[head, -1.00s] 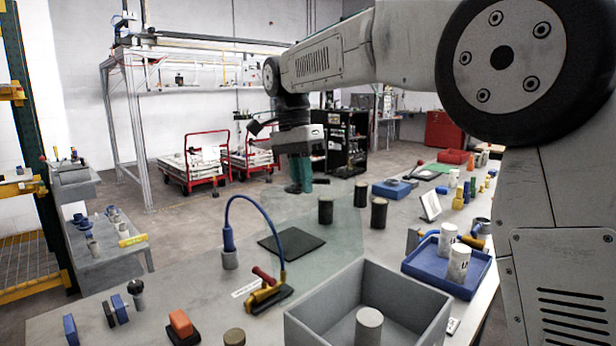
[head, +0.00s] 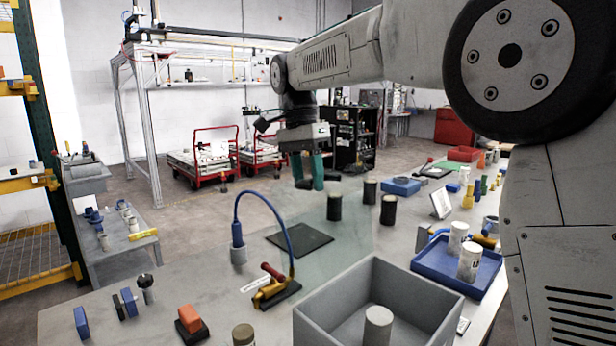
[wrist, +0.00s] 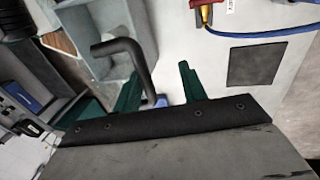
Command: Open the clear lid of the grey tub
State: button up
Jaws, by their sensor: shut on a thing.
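The grey tub (head: 440,318) stands at the near edge of the bench, its top uncovered, with a pale cylinder (head: 378,326) inside. A clear, faintly green lid (head: 345,245) shows beyond the tub's far-left rim and looks swung up; its outline is faint. My gripper (head: 308,171) is above and beyond it, its two green fingers pointing down. In the wrist view, a dark bent handle (wrist: 122,46) runs down to between my fingers (wrist: 160,85). My gripper is shut on this handle, though the contact itself is hard to see.
A blue tray (head: 435,270) with white cylinders is right of the tub. Dark cylinders (head: 388,210) stand behind it. A blue cable (head: 265,198), a black mat (head: 300,240) and an orange block (head: 190,317) are to the left. Red carts (head: 210,160) stand on the floor behind.

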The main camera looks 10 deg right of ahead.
jog(key=shift+w, duration=0.1)
notch_tip(320, 180, up, 8)
jog(key=w, duration=0.1)
jog(key=shift+a+f, duration=0.2)
jog(key=shift+a, duration=0.25)
